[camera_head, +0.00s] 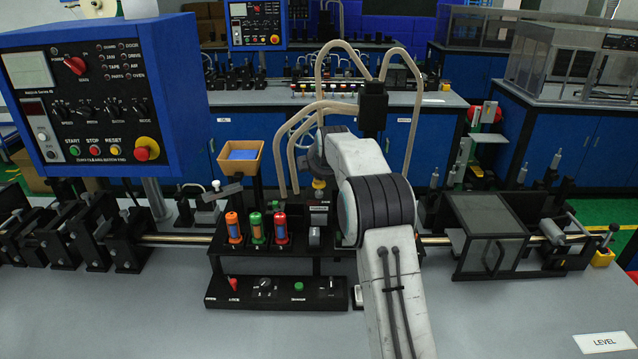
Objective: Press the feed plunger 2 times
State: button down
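My white and grey arm (372,215) reaches forward over the middle of the black station. Its far end is around the hoses and a yellow-topped part (319,184), and I cannot make out the gripper's fingers there. No part is clearly marked as the feed plunger. A small lever with a white knob (216,185) stands left of the rack, and a grey cylindrical part (314,236) sits right of it. The rack (255,262) holds an orange (233,227), a green (257,228) and a red (280,229) cylinder. My arm hides part of the station.
A low panel (310,302) in front carries a red lever (233,284), a black knob (265,283) and a green button (299,287). A blue control box (110,95) hangs at left. A dark clear-sided box (487,235) stands at right.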

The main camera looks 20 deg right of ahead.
jog(key=shift+f+b, duration=1.15)
jog(key=shift+f, duration=0.35)
dwell(1.4)
jog(key=shift+r, duration=0.15)
jog(key=shift+r+p, duration=1.6)
jog(key=shift+r, duration=0.15)
jog(key=shift+r, duration=0.1)
jog(key=shift+r+p, duration=2.2)
jog(key=shift+r, duration=0.3)
jog(key=c, duration=1.9)
grip_release()
jog(key=shift+f, duration=0.1)
jog(key=shift+c, duration=0.2)
grip_shut()
